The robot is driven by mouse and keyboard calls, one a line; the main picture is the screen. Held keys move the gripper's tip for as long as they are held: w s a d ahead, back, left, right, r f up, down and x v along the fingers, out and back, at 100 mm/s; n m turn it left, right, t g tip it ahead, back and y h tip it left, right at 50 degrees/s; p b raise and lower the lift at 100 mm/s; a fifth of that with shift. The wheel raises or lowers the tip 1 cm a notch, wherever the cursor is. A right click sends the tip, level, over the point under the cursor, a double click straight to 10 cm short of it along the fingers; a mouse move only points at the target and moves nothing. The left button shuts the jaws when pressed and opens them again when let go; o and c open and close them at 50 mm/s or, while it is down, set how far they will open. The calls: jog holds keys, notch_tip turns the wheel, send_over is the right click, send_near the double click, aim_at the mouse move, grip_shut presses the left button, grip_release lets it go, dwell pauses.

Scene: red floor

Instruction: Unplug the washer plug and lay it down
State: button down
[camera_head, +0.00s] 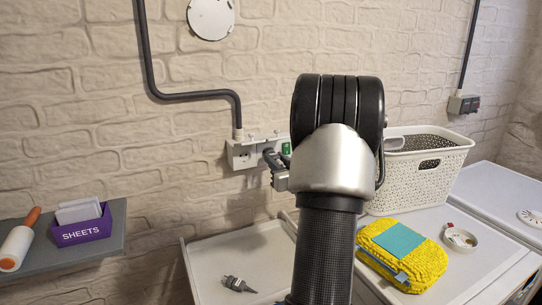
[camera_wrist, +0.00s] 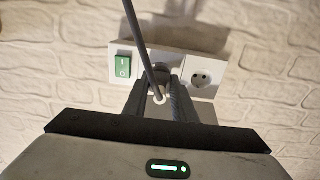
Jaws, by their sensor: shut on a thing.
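The wall socket strip (camera_head: 243,154) is white, with a green switch. In the wrist view the strip (camera_wrist: 122,48) shows the green switch (camera_wrist: 123,66) at left and an empty round socket (camera_wrist: 201,79) at right. My gripper (camera_head: 272,161) is at the strip, its fingers (camera_wrist: 158,103) pointing at the socket left of the empty one. It is shut on the washer plug (camera_wrist: 160,98), which shows as a pale end with a grey cord running up across the strip. The fingers hide the plug's front, so I cannot tell whether its pins are in the socket.
A dark plug-like object (camera_head: 238,284) lies on the white top (camera_head: 213,261) below. A perforated basket (camera_head: 402,184), a yellow cloth (camera_head: 425,265) and a small dish (camera_head: 460,239) stand at right. A shelf (camera_head: 73,262) holds a purple SHEETS box (camera_head: 82,232) at left.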

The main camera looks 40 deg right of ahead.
aim_at(281, 164)
jog(key=shift+v, duration=2)
